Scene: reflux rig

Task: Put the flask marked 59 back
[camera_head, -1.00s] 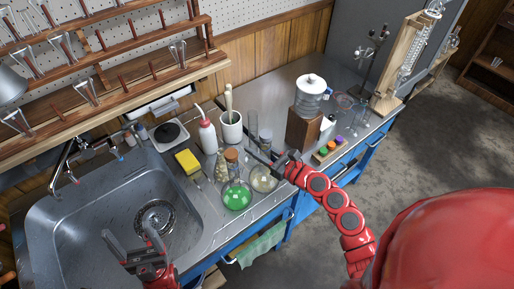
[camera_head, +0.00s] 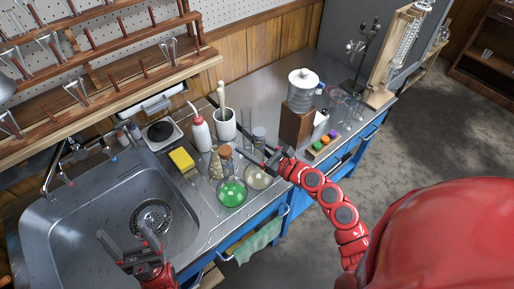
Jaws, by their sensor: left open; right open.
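A round flask with green liquid (camera_head: 232,194) stands on the steel counter just right of the sink. A second round flask with pale contents (camera_head: 259,179) stands close to its right. No number is legible on either, so I cannot tell which is marked 59. My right gripper (camera_head: 264,157) is open, at the neck of the pale flask; its fingers partly hide that neck, and I cannot tell whether they touch it. My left gripper (camera_head: 126,236) is open and empty over the front of the sink.
The sink (camera_head: 95,215) fills the left front. A yellow sponge (camera_head: 181,159), white squeeze bottle (camera_head: 200,134) and white pot (camera_head: 224,125) stand behind the flasks. A wooden block (camera_head: 297,124) carries a lidded jar (camera_head: 301,88) to the right. Wooden racks (camera_head: 130,83) hang at the back left.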

